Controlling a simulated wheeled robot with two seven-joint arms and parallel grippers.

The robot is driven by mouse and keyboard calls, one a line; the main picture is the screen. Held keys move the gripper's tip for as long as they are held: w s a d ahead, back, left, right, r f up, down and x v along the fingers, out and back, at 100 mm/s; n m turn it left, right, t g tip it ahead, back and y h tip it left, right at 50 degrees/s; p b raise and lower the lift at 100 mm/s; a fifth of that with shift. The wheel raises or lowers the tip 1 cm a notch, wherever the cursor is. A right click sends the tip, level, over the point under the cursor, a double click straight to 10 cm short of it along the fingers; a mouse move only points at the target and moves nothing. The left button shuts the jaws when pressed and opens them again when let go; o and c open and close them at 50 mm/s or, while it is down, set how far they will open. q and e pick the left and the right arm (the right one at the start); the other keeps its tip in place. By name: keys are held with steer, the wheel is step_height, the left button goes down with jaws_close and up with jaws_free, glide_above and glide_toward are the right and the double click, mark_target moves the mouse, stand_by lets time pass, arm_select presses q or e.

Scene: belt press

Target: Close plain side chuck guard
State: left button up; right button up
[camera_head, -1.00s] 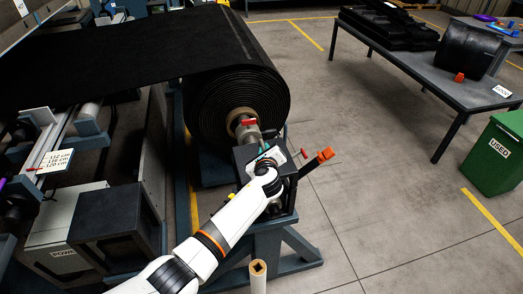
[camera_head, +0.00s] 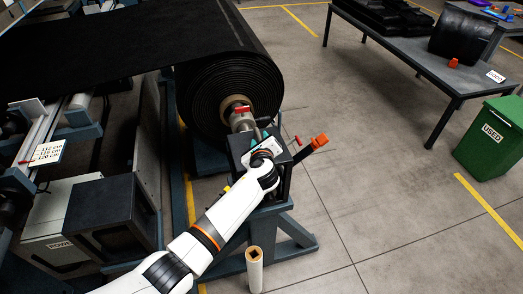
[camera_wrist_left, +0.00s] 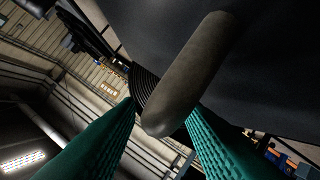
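The dark boxy chuck stand (camera_head: 274,163) is at the end of the big black belt roll (camera_head: 225,85) in the head view. The metal chuck (camera_head: 241,120) with a red part sits at the roll's core. My left arm reaches the top of the stand, and my left gripper (camera_head: 262,143) is there, small and partly hidden by my wrist. In the left wrist view its two green fingers (camera_wrist_left: 160,108) stand apart on either side of a grey round-ended bar (camera_wrist_left: 190,75). Whether they press on it I cannot tell. The guard's outline is not clear. My right gripper is out of view.
An orange-tipped lever (camera_head: 319,141) sticks out right of the stand. A pale tube (camera_head: 254,270) stands in front. A grey table (camera_head: 455,80) and a green USED bin (camera_head: 490,140) are at the right. Open floor lies between.

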arm_select(q)
steer(key=v, duration=1)
steer(key=shift+s, duration=0.2)
steer(key=shift+r, duration=0.1)
